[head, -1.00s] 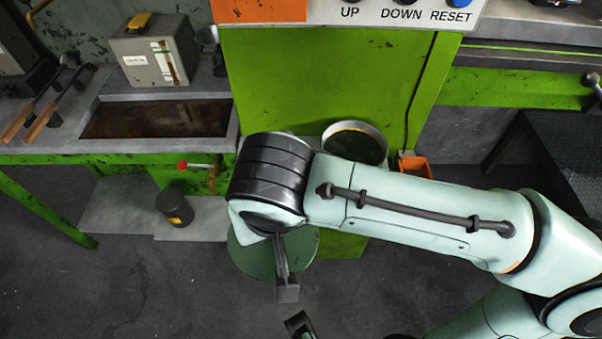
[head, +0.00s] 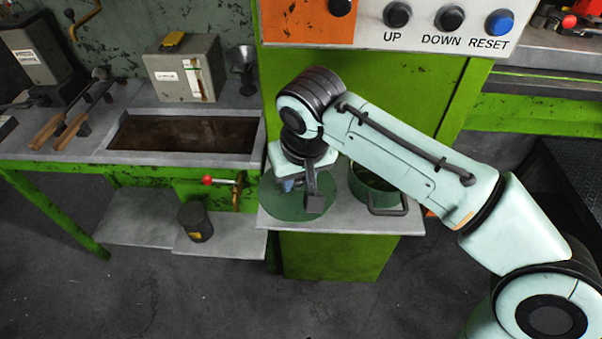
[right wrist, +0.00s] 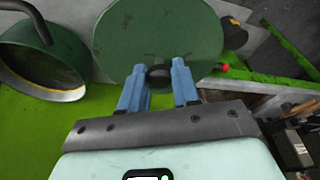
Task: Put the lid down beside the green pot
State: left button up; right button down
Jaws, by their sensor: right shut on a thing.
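The lid (head: 285,207) is a round dark green disc over the left part of a grey shelf. My right gripper (head: 300,186) is above it, shut on its knob. In the right wrist view the lid (right wrist: 160,30) looks level with the dark knob (right wrist: 158,74) between the blue fingers (right wrist: 158,88). I cannot tell whether the lid touches the shelf. The green pot (head: 378,199) stands open on the shelf, just right of the lid, partly hidden by my arm. The pot also shows in the right wrist view (right wrist: 50,45). My left gripper is not in view.
The grey shelf (head: 345,222) sticks out from the green press (head: 410,85). A control panel with buttons (head: 425,25) is above. A bench with a sunken basin (head: 180,158) is at left, with a red-knobbed lever (head: 208,181) below it. A dark canister (head: 196,222) stands lower.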

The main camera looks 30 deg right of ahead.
jog(key=w+d, duration=0.2)
jog(key=w, duration=0.1)
jog(key=w+d, duration=0.1)
jog(key=w, duration=0.1)
jog(key=shift+b+x, duration=0.4)
jog(key=shift+x, duration=0.75)
jog(key=shift+s+f, duration=0.25)
jog(key=shift+f, duration=0.25)
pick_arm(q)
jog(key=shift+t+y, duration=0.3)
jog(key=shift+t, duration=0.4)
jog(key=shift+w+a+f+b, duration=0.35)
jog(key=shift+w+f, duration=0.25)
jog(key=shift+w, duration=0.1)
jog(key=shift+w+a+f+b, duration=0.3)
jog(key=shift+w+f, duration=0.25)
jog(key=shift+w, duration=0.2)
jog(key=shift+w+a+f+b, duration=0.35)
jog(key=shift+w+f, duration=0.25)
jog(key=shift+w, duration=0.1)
pick_arm(e)
jog(key=shift+s+x, duration=0.15)
jog(key=shift+x, duration=0.8)
jog(key=shift+s+x, duration=0.2)
jog(key=shift+x, duration=0.75)
jog(key=shift+f, duration=0.15)
jog(key=c, duration=0.8)
grip_release()
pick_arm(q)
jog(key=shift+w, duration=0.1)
